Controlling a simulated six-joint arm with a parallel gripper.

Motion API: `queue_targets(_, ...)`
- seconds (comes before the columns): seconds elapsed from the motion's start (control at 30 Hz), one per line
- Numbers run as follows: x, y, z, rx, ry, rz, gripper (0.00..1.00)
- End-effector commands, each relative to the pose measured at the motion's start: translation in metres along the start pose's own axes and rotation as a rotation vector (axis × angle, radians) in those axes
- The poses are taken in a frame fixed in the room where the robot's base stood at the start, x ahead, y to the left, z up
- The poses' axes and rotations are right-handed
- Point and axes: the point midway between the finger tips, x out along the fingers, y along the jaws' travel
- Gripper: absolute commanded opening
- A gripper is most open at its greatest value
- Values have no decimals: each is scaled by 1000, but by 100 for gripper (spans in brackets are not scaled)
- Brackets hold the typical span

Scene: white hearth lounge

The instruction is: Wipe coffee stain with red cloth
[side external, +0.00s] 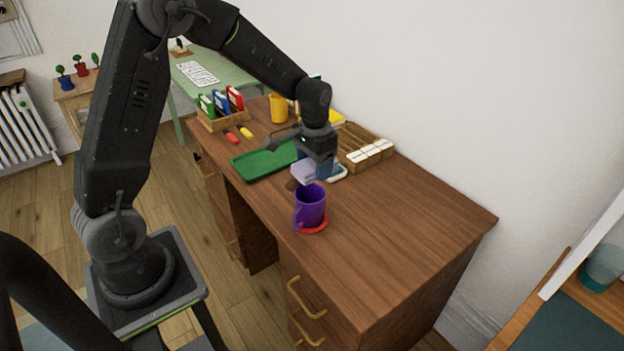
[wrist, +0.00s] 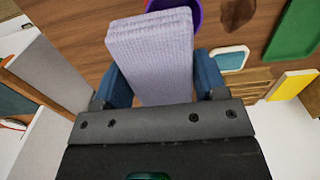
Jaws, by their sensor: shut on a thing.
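My gripper (side external: 316,165) is shut on a folded lavender cloth (side external: 303,172), held above the wooden desk. In the wrist view the cloth (wrist: 150,50) sits between the blue fingers of my gripper (wrist: 160,82). The cloth in the grip looks pale lavender, not red. The brown coffee stain (side external: 291,185) is on the desk top, partly hidden by the cloth in the side view. In the wrist view the stain (wrist: 237,13) lies beyond the cloth and to its right. I cannot see the cloth touching the stain.
A purple mug (side external: 310,205) stands on a red coaster (side external: 316,230) close to the stain. A green tray (side external: 262,163) lies to the left. A small teal-and-white dish (wrist: 228,58) and a wooden rack (side external: 365,150) are behind. The desk's right side (side external: 400,225) is clear.

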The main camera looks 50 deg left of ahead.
Motion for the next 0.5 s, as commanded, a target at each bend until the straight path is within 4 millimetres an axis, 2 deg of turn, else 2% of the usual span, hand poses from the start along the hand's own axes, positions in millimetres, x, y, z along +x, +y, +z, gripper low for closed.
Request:
queue_targets(0.2, 1, -52, -33, -5, 1, 0, 46)
queue_targets(0.5, 2, -114, -59, -3, 0, 0, 46)
